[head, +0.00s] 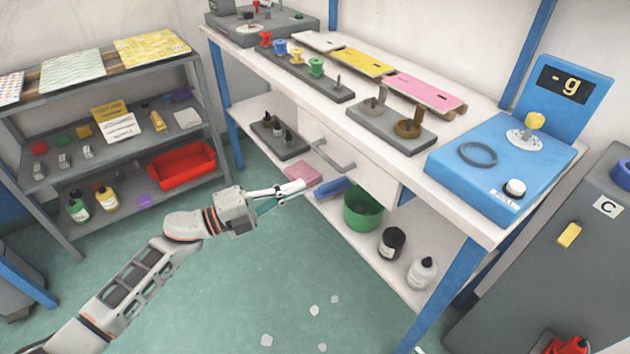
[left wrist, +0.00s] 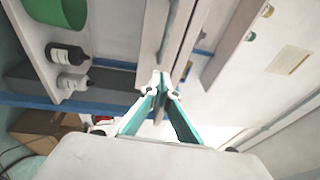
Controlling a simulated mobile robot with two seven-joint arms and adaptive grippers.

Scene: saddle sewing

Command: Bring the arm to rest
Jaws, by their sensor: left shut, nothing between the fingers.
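My left arm comes in from the left in the head view, stretched over the green floor. Its left gripper (head: 294,188) points right, in front of the drawer handle below the white workbench top. The gripper is shut and empty. In the left wrist view the fingertips (left wrist: 160,82) meet, with the bench's underside and drawer region beyond them. I cannot tell from these views how far the fingertips are from the drawer handle (head: 333,157). My right gripper is not in view.
The white workbench (head: 455,205) carries spools, coloured strips and a blue scale (head: 490,170). A green bin (head: 362,210) and bottles stand on its lower shelf. A grey shelf (head: 110,160) with a red tray (head: 182,166) stands left. Open floor lies below the arm; white scraps lie on it.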

